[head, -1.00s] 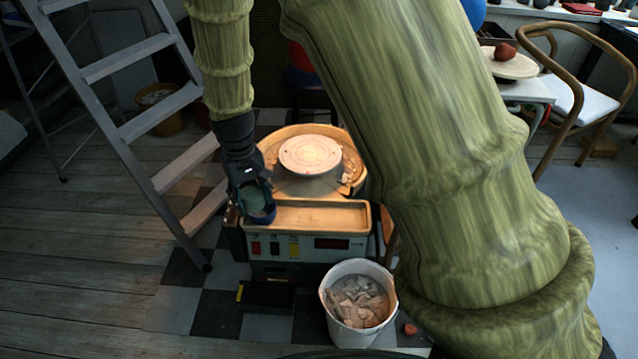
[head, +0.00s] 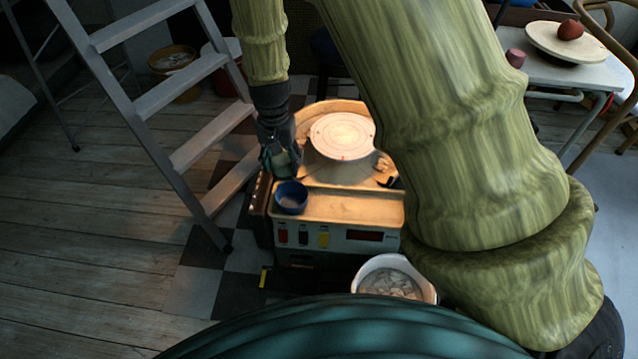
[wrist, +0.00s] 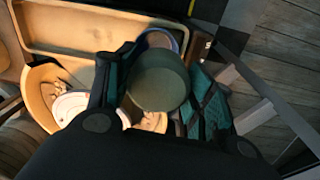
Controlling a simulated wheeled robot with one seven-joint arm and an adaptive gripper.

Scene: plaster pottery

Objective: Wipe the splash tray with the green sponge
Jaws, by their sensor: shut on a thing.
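My gripper (head: 284,172) is shut on the green sponge, a round dull-green piece that fills the middle of the wrist view (wrist: 158,82). Its fingers (wrist: 160,92) sit on both sides of it. In the head view the gripper is at the left side of the pottery wheel, just behind a blue bowl (head: 291,197). The wheel has a tan rectangular front tray (head: 355,208) and a curved tan basin (head: 318,112) around its pale round head (head: 342,135). I cannot tell for sure which is the splash tray. The sponge partly hides the bowl in the wrist view.
A stepladder (head: 165,97) stands close to the left of the wheel. A white bucket of clay scraps (head: 393,280) stands in front. A table with a round board (head: 566,42) is at the back right. Clay bits (head: 384,165) lie in the basin.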

